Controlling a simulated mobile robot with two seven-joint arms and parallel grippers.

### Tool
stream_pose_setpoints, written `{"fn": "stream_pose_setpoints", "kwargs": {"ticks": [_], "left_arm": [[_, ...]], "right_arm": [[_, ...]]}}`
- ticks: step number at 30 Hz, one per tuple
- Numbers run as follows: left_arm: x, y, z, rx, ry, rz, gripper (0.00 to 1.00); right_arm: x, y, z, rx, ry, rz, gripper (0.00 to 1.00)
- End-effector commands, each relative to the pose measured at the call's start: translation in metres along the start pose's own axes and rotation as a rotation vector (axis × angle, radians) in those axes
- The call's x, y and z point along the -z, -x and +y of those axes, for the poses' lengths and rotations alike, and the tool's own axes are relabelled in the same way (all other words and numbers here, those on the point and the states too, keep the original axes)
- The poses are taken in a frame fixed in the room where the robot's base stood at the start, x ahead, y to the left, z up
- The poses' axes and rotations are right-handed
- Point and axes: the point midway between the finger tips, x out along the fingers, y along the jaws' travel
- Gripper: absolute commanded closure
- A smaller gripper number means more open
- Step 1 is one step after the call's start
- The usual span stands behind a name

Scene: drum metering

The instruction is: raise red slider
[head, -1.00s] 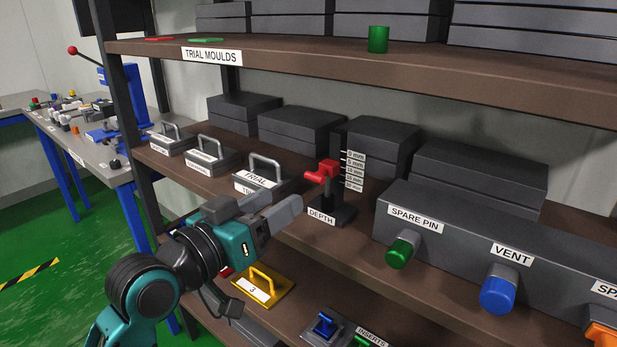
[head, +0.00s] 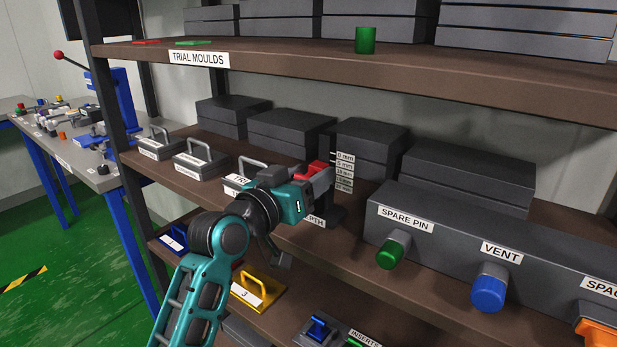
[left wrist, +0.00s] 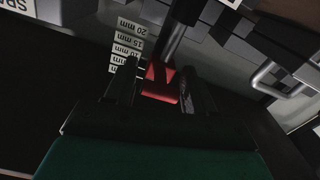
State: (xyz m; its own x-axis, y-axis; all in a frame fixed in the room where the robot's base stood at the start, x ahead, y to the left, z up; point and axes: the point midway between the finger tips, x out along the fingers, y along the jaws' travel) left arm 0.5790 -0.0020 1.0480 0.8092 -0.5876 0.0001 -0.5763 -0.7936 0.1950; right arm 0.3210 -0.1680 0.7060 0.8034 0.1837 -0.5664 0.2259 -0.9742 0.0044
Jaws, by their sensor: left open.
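The red slider (head: 315,171) sits on the dark post of the depth gauge, near the upper marks of its scale plates (head: 344,171). My left gripper (head: 318,180) is at the slider and covers part of it in the head view. In the left wrist view the red slider (left wrist: 161,84) lies between the two open fingers (left wrist: 160,88); I cannot tell whether either finger touches it. The gauge's base (head: 326,218) and its label are partly hidden behind my gripper. My right gripper is not in view.
Trial mould blocks with handles (head: 201,160) stand left of the gauge on the same shelf. The grey housing with a green knob (head: 393,250) and a blue knob (head: 489,288) is to the right. The upper shelf (head: 400,66) overhangs the gauge.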

Motion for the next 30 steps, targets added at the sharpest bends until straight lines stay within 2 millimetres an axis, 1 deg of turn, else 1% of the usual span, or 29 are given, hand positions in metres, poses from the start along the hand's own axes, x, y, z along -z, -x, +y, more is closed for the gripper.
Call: {"fn": "stream_pose_setpoints", "kwargs": {"ticks": [2, 19, 26, 30], "left_arm": [[0.0, 0.0001, 0.0, 0.0, 0.0, 0.0, 0.46], [-0.0004, 0.0004, 0.0, 0.0, 0.001, -0.001, 1.0], [-0.0003, 0.0004, 0.0002, -0.001, 0.002, -0.001, 1.0], [0.0065, 0.0004, 0.0015, -0.001, 0.002, -0.002, 1.0]], "right_arm": [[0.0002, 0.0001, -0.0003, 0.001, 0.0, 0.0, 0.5], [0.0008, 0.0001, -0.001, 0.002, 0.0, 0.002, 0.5], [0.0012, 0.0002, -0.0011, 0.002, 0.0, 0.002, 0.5], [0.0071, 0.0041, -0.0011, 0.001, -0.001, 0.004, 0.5]]}}
